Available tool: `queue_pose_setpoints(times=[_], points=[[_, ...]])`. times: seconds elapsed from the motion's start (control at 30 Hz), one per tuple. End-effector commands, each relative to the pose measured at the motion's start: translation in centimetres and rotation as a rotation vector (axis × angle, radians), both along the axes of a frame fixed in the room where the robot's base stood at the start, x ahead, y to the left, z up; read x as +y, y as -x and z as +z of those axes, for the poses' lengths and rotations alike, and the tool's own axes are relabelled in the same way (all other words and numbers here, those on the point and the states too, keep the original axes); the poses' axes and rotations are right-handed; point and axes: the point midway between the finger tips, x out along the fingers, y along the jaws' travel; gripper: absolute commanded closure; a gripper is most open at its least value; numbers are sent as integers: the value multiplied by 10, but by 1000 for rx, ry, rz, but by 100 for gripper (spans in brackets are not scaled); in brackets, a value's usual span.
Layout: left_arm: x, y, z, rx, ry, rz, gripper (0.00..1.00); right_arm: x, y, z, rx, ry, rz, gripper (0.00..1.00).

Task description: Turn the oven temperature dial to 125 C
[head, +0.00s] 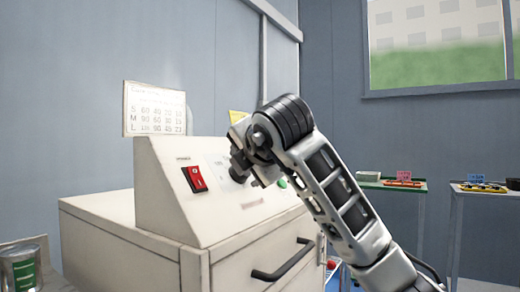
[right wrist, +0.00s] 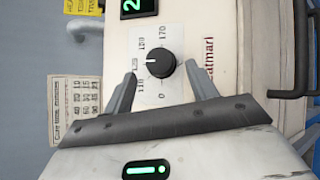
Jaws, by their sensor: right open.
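The black round temperature dial (right wrist: 160,65) sits on a white scale plate (right wrist: 146,97) in the right wrist view. Its white pointer mark faces left, toward the label that looks like 125. My right gripper (right wrist: 161,69) is open, one finger on each side of the dial with a gap to each. I cannot tell how deep the fingertips reach. My left gripper is not in view.
A red rocker switch (head: 195,178) is left of my right gripper on the panel. The oven door has a black handle (head: 284,262). A chart card (head: 155,109) stands behind. A green display (right wrist: 138,7) is near the dial.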

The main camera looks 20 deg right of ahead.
Motion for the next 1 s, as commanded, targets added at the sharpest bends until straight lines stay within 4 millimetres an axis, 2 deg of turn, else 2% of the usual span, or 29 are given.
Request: queue_pose_setpoints(times=[0.3, 0.5, 0.7, 1.0], points=[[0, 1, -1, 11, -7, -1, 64, 3, 74, 29, -5, 0, 3, 42], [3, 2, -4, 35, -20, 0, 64, 4, 111, 46, -11, 4, 0, 42], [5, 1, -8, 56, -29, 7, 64, 5, 125, 47, -4, 1, 1, 42], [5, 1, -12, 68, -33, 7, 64, 6, 127, 46, 1, -2, 2, 42]])
